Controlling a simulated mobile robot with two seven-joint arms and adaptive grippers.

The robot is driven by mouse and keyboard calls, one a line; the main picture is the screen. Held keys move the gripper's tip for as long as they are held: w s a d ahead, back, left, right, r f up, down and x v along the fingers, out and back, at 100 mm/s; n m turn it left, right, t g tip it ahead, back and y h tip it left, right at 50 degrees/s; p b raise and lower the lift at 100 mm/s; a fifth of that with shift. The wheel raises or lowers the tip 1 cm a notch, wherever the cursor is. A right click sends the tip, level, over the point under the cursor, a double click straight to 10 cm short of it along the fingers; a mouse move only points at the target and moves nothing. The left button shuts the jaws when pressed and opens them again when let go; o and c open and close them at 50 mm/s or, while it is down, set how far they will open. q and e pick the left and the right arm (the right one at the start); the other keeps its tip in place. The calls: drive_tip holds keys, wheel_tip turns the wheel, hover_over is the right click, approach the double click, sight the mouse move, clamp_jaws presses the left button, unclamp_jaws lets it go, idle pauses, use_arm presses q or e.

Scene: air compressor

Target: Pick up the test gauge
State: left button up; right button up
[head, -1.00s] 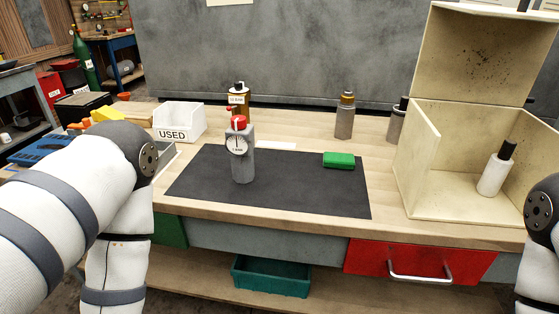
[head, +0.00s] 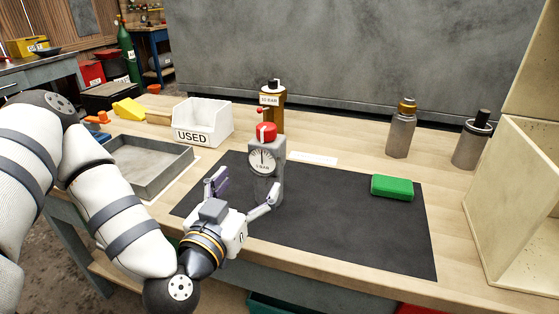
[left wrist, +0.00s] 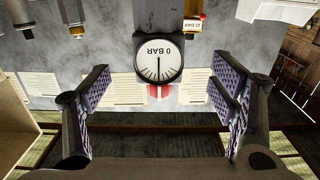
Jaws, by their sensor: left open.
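The test gauge (head: 267,180) stands upright on the black mat (head: 345,220). It is a grey body with a round white dial and a red cap. My left gripper (head: 245,188) is open and empty, low in front of the gauge. One finger is left of the gauge; the other overlaps its lower body in the head view. In the left wrist view the gauge dial (left wrist: 159,60) appears upside down, beyond and between the spread fingers (left wrist: 160,95). I cannot tell whether a finger touches it. My right gripper is not in view.
A brown bottle-like item with a bar label (head: 272,96) stands close behind the gauge. A green block (head: 392,187) lies on the mat's right. A USED bin (head: 203,120), grey tray (head: 150,170), two grey cylinders and an open cream box (head: 515,210) surround the mat.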

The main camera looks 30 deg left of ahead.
sight(263, 166)
use_arm(q)
drive_tip(key=b+x, duration=0.1)
drive_tip(key=x, duration=0.9)
drive_tip(key=shift+w+d, duration=0.1)
drive_tip(key=shift+w, duration=0.05)
drive_tip(key=shift+r, duration=0.1)
drive_tip(key=c, duration=1.8)
